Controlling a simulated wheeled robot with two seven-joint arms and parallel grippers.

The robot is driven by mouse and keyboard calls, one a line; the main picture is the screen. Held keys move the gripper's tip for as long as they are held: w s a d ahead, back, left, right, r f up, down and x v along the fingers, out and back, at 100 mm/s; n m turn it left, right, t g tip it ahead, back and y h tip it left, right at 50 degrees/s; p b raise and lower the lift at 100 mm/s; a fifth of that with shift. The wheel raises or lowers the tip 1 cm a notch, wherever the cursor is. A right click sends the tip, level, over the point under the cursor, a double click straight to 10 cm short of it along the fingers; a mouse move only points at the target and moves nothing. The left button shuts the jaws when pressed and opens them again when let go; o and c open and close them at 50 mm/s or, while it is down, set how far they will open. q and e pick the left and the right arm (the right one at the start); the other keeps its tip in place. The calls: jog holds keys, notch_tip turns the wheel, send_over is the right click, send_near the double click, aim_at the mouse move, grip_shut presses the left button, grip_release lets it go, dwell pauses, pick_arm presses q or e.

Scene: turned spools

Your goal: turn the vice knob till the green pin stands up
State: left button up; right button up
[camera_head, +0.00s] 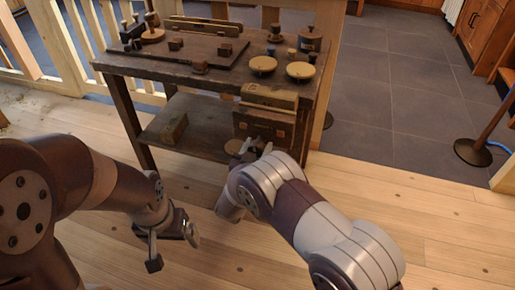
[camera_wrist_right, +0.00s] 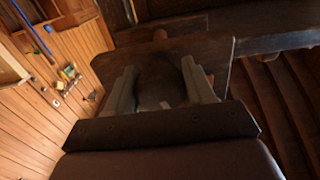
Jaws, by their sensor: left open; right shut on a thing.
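The wooden vice (camera_head: 268,118) is mounted on the front right of the workbench. My right gripper (camera_head: 257,148) is at the front face of the vice, low down. In the right wrist view the vice's front jaw board (camera_wrist_right: 215,47) stands just beyond my right fingers. My right gripper (camera_wrist_right: 160,88) is shut on a dark rounded thing between its fingers, which looks like the vice knob (camera_wrist_right: 158,82); its outline is mostly in shadow. I cannot make out a green pin in either view. My left gripper (camera_head: 173,248) is open and empty above the floor, away from the bench.
The workbench (camera_head: 130,68) carries pale round discs (camera_head: 263,64), turned spools, small blocks and a dark board. A wooden block (camera_head: 173,127) lies on its lower shelf. A post with a round base (camera_head: 475,152) stands at the right. The wooden floor in front is clear.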

jog(key=shift+f+m, duration=0.1)
jog(key=shift+m, duration=0.4)
jog(key=shift+m+b, duration=0.55)
jog(key=shift+m, duration=0.55)
jog(key=m+b, duration=0.1)
jog(key=m, duration=0.2)
jog(key=shift+a+f+m, duration=0.1)
jog(key=shift+m, duration=0.2)
jog(key=m+b, duration=0.2)
jog(key=m, duration=0.1)
jog(key=shift+m, duration=0.3)
jog(key=m+b, duration=0.2)
jog(key=shift+m, duration=0.4)
jog(key=m+b, duration=0.3)
jog(key=shift+a+f+m, duration=0.1)
jog(key=shift+m, duration=0.2)
jog(key=m+b, duration=0.4)
jog(key=shift+c, duration=0.2)
jog(key=m+b, duration=0.2)
jog(key=shift+r+b, duration=0.2)
jog(key=shift+b, duration=0.1)
jog(key=shift+r+m+b, duration=0.25)
jog(key=shift+m+b, duration=0.45)
jog(key=shift+m, duration=0.1)
